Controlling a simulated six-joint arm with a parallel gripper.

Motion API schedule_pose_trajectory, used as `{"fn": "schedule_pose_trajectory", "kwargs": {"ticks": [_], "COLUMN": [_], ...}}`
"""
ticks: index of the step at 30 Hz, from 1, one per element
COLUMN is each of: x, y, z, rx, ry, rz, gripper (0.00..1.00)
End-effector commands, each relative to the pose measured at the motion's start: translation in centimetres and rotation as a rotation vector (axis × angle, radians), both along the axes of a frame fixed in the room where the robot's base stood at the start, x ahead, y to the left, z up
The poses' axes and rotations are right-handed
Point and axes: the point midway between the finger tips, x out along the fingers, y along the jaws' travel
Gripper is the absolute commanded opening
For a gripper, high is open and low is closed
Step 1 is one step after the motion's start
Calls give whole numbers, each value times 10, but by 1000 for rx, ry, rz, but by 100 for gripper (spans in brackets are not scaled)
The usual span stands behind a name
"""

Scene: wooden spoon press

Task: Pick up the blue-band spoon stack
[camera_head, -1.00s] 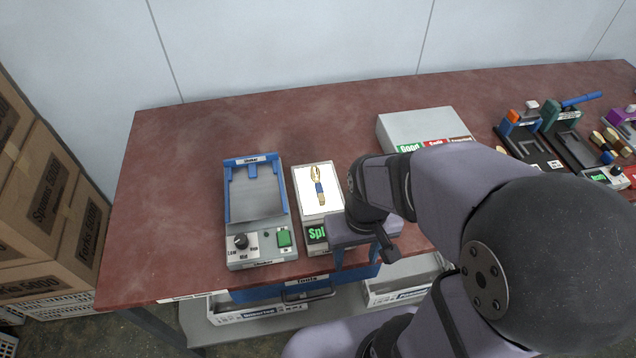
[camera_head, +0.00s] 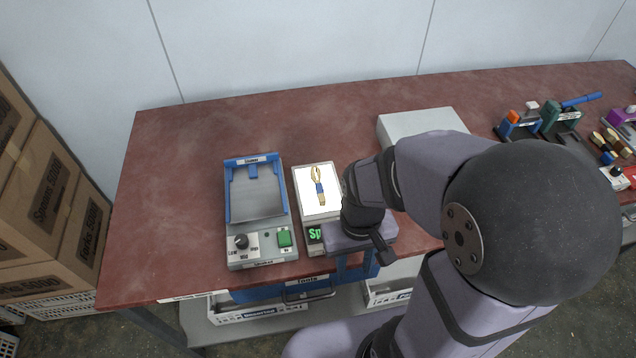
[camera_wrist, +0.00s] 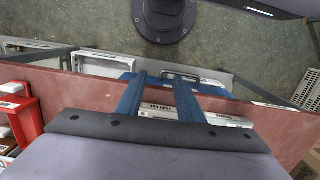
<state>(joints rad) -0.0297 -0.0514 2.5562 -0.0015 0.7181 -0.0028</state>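A light wooden spoon stack with a blue band (camera_head: 319,188) lies on the bright white plate of a small device (camera_head: 305,209) with a green label, left of my arm in the head view. My gripper (camera_head: 356,266) is to the right of this device and nearer the table's front edge. My wrist covers part of the device's right side. In the wrist view, the two blue fingers of my gripper (camera_wrist: 159,92) stand apart with nothing between them. The spoon stack is not visible in the wrist view.
A grey press-like device with a blue frame (camera_head: 257,208) stands left of the lit device. A pale box (camera_head: 415,124) stands behind my arm. Small presses (camera_head: 520,124) and wooden pieces (camera_head: 612,140) sit at the right. The back left of the red table (camera_head: 190,125) is clear.

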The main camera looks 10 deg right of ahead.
Motion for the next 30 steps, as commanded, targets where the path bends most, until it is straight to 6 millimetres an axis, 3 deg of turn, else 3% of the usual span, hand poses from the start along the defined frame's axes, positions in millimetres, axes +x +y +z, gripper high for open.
{"fn": "schedule_pose_trajectory", "kwargs": {"ticks": [2, 5, 10, 12, 16, 21, 30], "x": [3, 28, 119, 161, 216, 234, 237], "y": [4, 7, 15, 17, 20, 22, 22], "z": [-8, -15, -18, -8, 18, 25, 15], "rx": [-2, -8, -18, -17, -7, 7, 8], "ry": [40, 46, -120, -229, -400, -477, -473], "rz": [18, 44, 62, 49, 19, -22, -33], "gripper": [34, 34, 34, 34, 34, 34, 34]}}
